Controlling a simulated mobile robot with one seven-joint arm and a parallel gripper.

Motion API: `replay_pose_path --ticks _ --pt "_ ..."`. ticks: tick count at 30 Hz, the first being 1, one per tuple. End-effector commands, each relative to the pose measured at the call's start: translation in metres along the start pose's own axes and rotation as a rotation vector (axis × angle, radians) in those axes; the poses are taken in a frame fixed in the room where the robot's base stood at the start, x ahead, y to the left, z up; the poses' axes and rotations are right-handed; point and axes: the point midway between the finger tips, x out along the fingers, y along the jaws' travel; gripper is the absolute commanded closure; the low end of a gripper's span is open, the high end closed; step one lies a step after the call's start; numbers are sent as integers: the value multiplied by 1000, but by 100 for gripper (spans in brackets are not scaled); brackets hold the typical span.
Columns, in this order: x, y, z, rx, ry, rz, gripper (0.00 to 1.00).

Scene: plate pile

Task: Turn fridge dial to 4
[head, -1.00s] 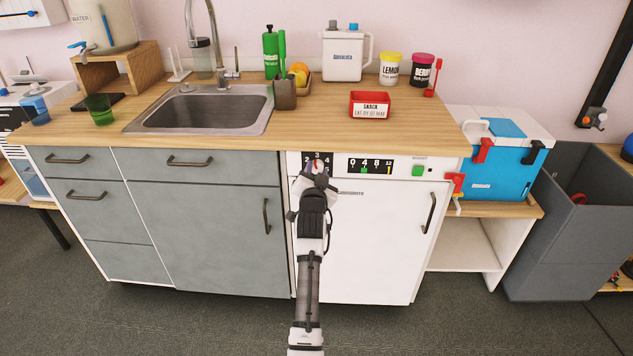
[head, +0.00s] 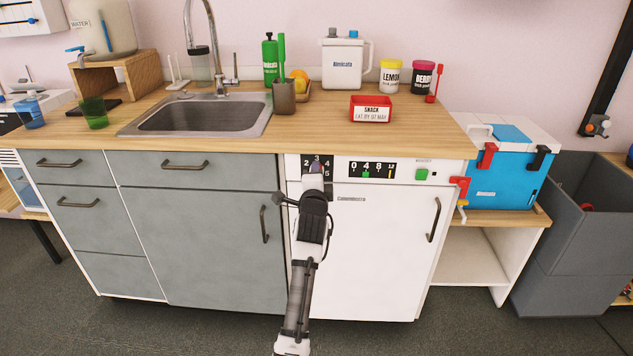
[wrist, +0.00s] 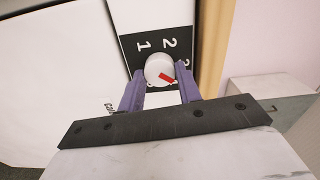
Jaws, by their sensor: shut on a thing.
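The fridge dial (wrist: 159,67) is a round white knob with a red pointer mark on a black number panel (wrist: 157,22). In the wrist view the numbers 1 and 2 are clear and 3 is partly covered. The red mark points to the lower right, past the 3, toward the right finger; the number there is hidden. My gripper (wrist: 160,76) has its purple fingers shut on the dial from both sides. In the head view my gripper (head: 315,168) covers the dial, and numbers show around it on the panel (head: 306,160).
The white fridge door (head: 378,250) has a dark handle on its right. A second scale panel (head: 371,169) and a green button (head: 421,174) sit right of the dial. Grey cabinets (head: 215,240) stand to the left. The wooden counter (head: 310,125) juts out above.

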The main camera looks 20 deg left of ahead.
Motion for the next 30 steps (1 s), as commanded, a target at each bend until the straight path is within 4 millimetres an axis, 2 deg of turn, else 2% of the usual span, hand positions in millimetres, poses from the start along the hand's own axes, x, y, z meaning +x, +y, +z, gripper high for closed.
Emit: replay_pose_path --ticks 12,30 --pt "0 2 1 280 -1 2 89" --pt "0 2 0 364 1 3 89"
